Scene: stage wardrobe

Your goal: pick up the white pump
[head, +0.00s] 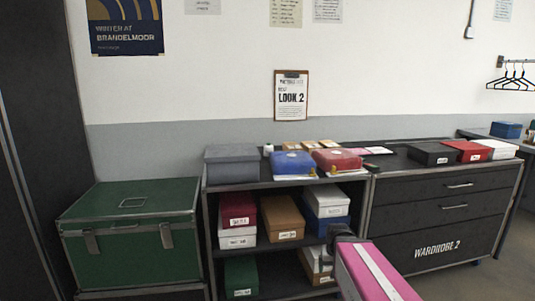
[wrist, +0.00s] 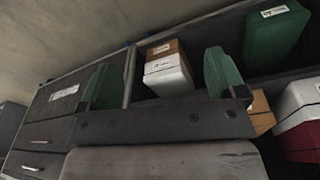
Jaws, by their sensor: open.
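I cannot make out a white pump in either view; shoe boxes hide whatever is in them. My gripper (wrist: 158,80) is open in the wrist view, its two green fingers wide apart with nothing held between them.
Blue (head: 294,164) and red (head: 337,160) boxes and a grey box (head: 231,165) stand on the shelf unit. Boxes fill its compartments. A green trunk (head: 130,235) stands left. The drawer cabinet (head: 440,225) at right carries black, red and white boxes (head: 495,149).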

